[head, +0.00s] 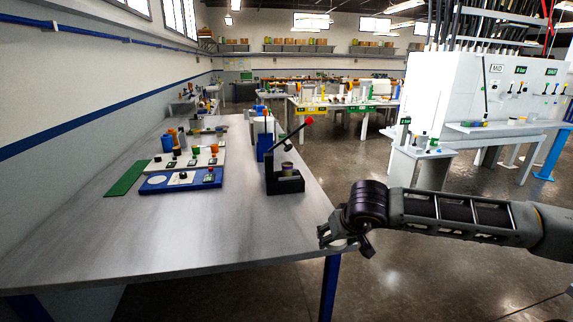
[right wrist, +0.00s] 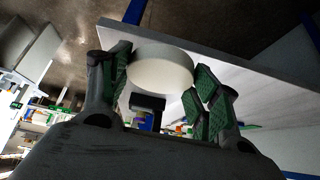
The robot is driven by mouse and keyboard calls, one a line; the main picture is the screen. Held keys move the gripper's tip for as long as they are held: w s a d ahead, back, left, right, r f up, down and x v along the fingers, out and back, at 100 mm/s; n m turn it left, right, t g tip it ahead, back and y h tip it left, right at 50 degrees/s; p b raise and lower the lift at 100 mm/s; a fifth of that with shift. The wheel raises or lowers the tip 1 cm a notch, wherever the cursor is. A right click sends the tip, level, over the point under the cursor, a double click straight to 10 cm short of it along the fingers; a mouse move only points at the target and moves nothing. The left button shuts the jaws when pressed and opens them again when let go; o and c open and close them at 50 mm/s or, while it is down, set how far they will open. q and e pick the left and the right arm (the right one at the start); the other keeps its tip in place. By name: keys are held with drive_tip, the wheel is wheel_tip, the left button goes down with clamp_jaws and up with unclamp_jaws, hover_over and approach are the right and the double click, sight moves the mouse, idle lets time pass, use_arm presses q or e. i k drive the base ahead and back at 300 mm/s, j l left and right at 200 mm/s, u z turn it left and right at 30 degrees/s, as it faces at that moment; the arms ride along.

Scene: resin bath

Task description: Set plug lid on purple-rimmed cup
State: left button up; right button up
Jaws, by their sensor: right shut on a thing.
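My right gripper (head: 338,240) is over the front right corner of the table. In the right wrist view it is shut on a round, pale plug lid (right wrist: 160,72), which sits between its green-padded fingers. In the head view the lid is mostly hidden by the fingers. A small cup (head: 287,169) with a purplish rim stands in a black stand on the table, beyond and to the left of the gripper. The lid and cup are well apart. My left gripper is not in view.
The black stand (head: 286,186) has a tilted lever with a red end (head: 308,120). A white-and-blue board (head: 181,179) with several small parts and a green mat (head: 126,179) lie to the left. The table's front (head: 190,235) is clear.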

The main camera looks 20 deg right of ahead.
sight(287, 170)
drive_tip(key=i+l, duration=0.15)
drive_tip(key=i, duration=0.3)
drive_tip(key=i+l, duration=0.15)
drive_tip(key=i, duration=0.3)
drive_tip(key=i+l, duration=0.15)
drive_tip(key=i, duration=0.35)
